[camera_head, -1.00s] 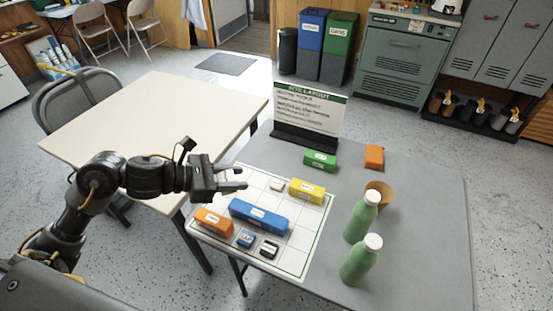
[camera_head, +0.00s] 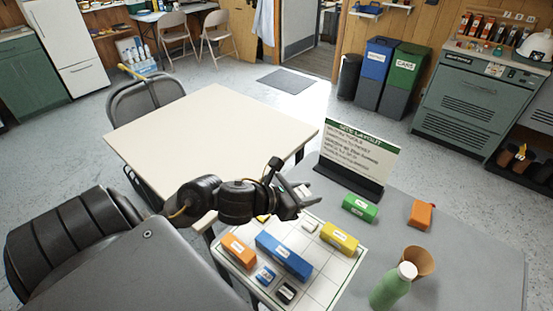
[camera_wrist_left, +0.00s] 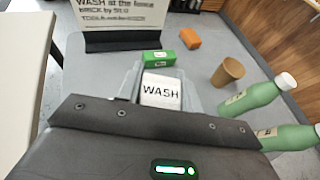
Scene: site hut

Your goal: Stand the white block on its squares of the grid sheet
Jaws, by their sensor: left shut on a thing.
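The white block, marked WASH (camera_wrist_left: 160,92), is between the fingers of my left gripper (camera_wrist_left: 158,98) in the wrist view. In the head view my left gripper (camera_head: 303,196) is above the far edge of the grid sheet (camera_head: 322,286), apart from it. The block is hard to make out there. On the sheet are a blue block (camera_head: 284,256), an orange block (camera_head: 238,250), a yellow block (camera_head: 339,237) and small blue and dark pieces. My arm hides the sheet's far left part. My right gripper is not in view.
A sign (camera_head: 357,154) stands on a dark base behind the sheet. A brown cup (camera_head: 420,262) and a green bottle (camera_head: 391,287) stand at right. A cream table (camera_head: 215,135) adjoins at left.

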